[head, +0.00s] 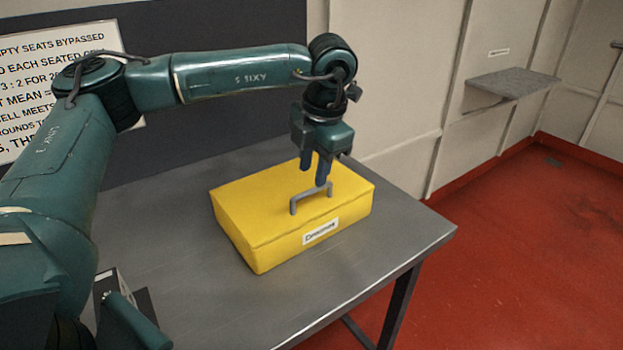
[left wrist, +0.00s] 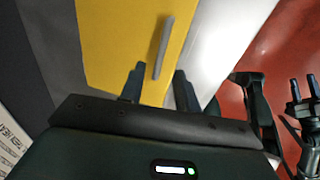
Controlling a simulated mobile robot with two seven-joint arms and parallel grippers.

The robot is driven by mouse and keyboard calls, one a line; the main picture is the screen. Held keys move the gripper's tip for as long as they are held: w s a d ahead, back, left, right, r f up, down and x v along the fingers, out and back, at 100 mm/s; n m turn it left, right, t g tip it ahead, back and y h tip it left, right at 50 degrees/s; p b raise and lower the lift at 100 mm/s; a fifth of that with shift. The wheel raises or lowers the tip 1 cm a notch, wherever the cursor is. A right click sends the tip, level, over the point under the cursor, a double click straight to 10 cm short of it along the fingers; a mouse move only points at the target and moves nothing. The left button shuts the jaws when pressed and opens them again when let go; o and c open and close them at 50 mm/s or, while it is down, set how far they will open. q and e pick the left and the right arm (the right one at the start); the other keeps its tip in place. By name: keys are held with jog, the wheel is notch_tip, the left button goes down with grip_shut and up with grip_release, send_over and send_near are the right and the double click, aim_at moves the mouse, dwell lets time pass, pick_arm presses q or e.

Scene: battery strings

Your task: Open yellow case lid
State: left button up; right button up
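The yellow case (head: 270,215) sits on the metal table with its lid down. A grey bar handle (head: 312,191) stands on the lid, and a white label (head: 320,231) is on the front side. My left gripper (head: 314,173) points down just above the lid at the handle. In the left wrist view its fingers (left wrist: 159,82) are apart, with the handle (left wrist: 163,48) showing between and beyond them. Whether they touch the handle I cannot tell. My right gripper (left wrist: 304,90) shows at the right edge of the left wrist view, its fingers apart and empty.
The grey metal table (head: 170,260) has free room left of and in front of the case. A dark panel with a white text sign (head: 60,85) stands behind it. A small grey wall shelf (head: 512,84) is at the right. The red floor (head: 520,250) is clear.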

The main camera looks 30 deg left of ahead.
aim_at(310, 190)
pick_arm(q)
jog(key=shift+w+a+f, duration=0.1)
jog(key=shift+a+f, duration=0.1)
jog(key=shift+f, duration=0.85)
jog(key=shift+w+a+f, duration=0.1)
jog(key=shift+a+f, duration=0.1)
jog(key=shift+f, duration=0.8)
jog(key=shift+c, duration=0.2)
grip_shut()
jog(key=shift+r, duration=0.1)
